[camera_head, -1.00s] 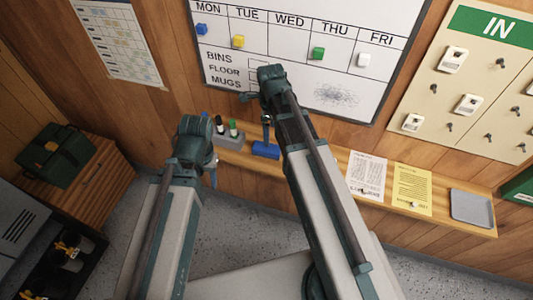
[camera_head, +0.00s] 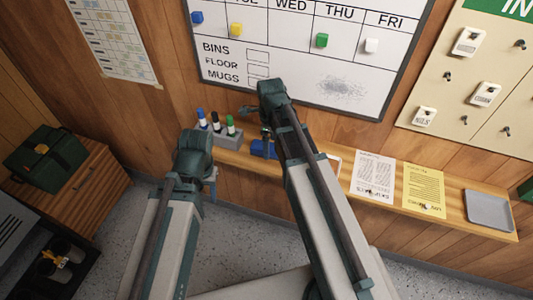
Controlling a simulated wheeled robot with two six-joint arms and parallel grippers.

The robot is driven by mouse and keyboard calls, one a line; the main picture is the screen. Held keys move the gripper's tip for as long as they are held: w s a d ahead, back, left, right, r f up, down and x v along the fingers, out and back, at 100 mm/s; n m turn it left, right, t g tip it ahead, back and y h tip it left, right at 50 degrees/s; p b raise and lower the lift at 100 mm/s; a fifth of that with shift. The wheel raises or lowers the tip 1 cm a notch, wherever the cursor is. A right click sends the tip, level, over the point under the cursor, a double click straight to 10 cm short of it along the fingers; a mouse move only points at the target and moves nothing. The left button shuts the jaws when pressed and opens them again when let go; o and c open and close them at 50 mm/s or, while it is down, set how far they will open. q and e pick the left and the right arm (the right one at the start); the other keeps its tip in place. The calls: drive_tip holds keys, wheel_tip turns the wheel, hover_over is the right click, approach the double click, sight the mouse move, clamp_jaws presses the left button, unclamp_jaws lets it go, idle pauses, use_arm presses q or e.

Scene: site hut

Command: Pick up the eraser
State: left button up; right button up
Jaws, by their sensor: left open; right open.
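The eraser, a blue block (camera_head: 257,149), lies on the wooden ledge (camera_head: 335,182) below the whiteboard. Its right part is hidden behind my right arm. My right gripper (camera_head: 258,121) is open, in front of the whiteboard's lower edge, and appears above the eraser in the picture. One finger overlaps the eraser's upper edge; I cannot tell whether they touch. My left gripper (camera_head: 211,182) is open and empty, lower left of the eraser, with its fingers mostly hidden behind its wrist.
A grey holder (camera_head: 228,141) with several markers stands left of the eraser. A white sheet (camera_head: 373,173), a yellow sheet (camera_head: 424,188) and a grey tray (camera_head: 488,210) lie right along the ledge. The whiteboard (camera_head: 300,75) carries coloured magnets. A green case (camera_head: 47,157) sits on a wooden cabinet.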

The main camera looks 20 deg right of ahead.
wheel_tip(320, 180, down, 2)
drive_tip(key=shift+f+b, duration=0.25)
drive_tip(key=shift+b, duration=0.5)
use_arm(q)
wheel_tip(320, 180, down, 2)
drive_tip(key=shift+f, duration=0.2)
use_arm(e)
drive_tip(key=shift+r, duration=0.1)
drive_tip(key=c, duration=1.5)
drive_tip(key=shift+o, duration=0.2)
use_arm(q)
drive_tip(key=shift+r, duration=0.15)
use_arm(e)
drive_tip(key=shift+r, duration=0.1)
